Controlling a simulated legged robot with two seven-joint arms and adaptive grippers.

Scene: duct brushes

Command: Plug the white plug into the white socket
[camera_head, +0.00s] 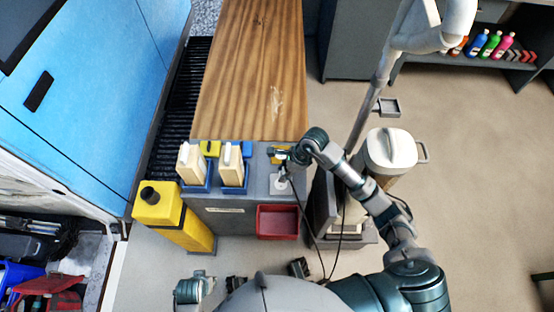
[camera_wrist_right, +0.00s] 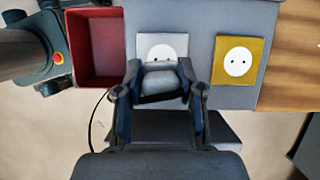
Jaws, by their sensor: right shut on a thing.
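The white socket (camera_wrist_right: 163,44) is a white square plate on the grey unit, partly hidden behind the plug in the right wrist view. In the head view, the white socket (camera_head: 279,187) sits on the unit's top, just below the yellow one. My right gripper (camera_wrist_right: 160,88) is shut on the white plug (camera_wrist_right: 159,78), a pale block between its fingers. The plug appears in front of the lower part of the socket plate; I cannot tell if they touch. In the head view my right gripper (camera_head: 284,172) is over the socket. My left gripper is not clearly visible.
A yellow socket (camera_wrist_right: 239,61) is beside the white one. A red tray (camera_head: 278,222) hangs on the unit's front. Two cream blocks in blue holders stand to the left. Dark cables hang from the unit. A vacuum-like machine (camera_head: 391,150) stands close to my right arm.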

